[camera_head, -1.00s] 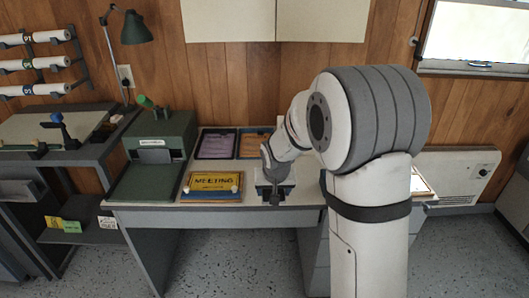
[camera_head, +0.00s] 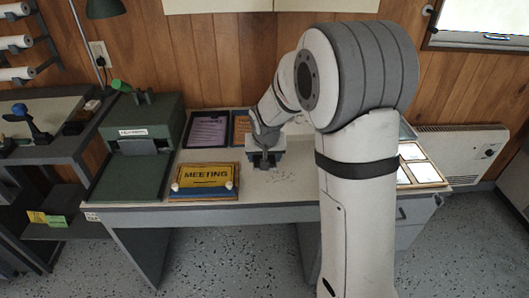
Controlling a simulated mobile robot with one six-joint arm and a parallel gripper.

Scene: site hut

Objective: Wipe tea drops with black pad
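My gripper (camera_head: 264,160) is over the desk, to the right of the yellow MEETING sign and near its back corner. It points down at the desk top. A dark shape shows at its fingertips, but it is too small to tell whether it is the black pad or the fingers. I cannot make out the black pad elsewhere. Small dark specks, which look like the tea drops (camera_head: 282,180), are scattered on the pale desk top (camera_head: 295,160) just in front and to the right of my gripper. My arm hides the desk right of them.
The MEETING sign (camera_head: 205,180) lies on the desk at left. A green machine (camera_head: 140,130) stands beyond it. Two framed sheets, one purple (camera_head: 207,131), lie behind. A tray with white cards (camera_head: 420,171) sits at the right end. A heater (camera_head: 455,150) stands against the wall.

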